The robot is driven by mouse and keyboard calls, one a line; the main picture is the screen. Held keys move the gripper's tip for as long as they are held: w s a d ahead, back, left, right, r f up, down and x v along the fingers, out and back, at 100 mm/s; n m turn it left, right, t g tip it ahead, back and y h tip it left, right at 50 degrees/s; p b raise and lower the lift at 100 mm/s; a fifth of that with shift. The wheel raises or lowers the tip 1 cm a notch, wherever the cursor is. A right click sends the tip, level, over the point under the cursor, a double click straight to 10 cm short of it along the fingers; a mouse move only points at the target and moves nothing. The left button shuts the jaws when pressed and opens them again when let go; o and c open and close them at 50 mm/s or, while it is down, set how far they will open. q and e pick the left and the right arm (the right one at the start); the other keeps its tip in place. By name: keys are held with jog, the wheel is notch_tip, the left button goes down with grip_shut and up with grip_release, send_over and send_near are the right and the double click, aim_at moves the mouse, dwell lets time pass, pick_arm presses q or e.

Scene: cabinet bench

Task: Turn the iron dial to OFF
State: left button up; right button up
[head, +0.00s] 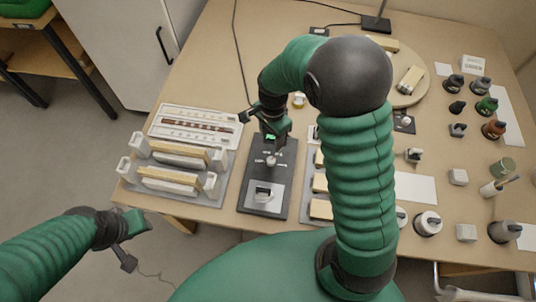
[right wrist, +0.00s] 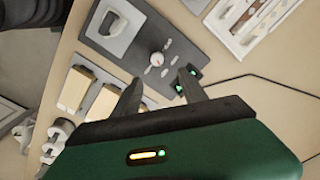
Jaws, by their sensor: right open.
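The iron dial (head: 271,160) is a small round knob with a light top on a dark panel (head: 284,190). It also shows in the right wrist view (right wrist: 157,58), with small light marks beside it. A grey-white iron (head: 264,195) sits at the panel's near end, and its handle shows in the right wrist view (right wrist: 115,22). My right gripper (head: 262,121) is open and empty over the panel's far end, apart from the dial. Its two dark fingers (right wrist: 161,79) spread below the dial in the right wrist view. My left gripper (head: 135,240) is off the table at lower left, fingers apart.
A white tray (head: 165,112) and racks with wooden bars (head: 170,180) stand left of the panel. Wooden blocks (head: 320,209) stand close to its right, partly behind my right arm. Several bottles and jars (head: 486,104) fill the table's right side.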

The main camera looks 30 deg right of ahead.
aim_at(271, 159)
notch_tip(271, 159, down, 14)
jog(key=shift+s+d+r+b, duration=0.1)
jog(key=shift+d+r+b, duration=0.05)
jog(key=shift+r+b, duration=0.15)
jog(key=shift+f, duration=0.15)
jog(key=shift+s+a, duration=0.15)
jog(key=shift+a, duration=0.05)
jog(key=shift+d, duration=0.15)
grip_shut()
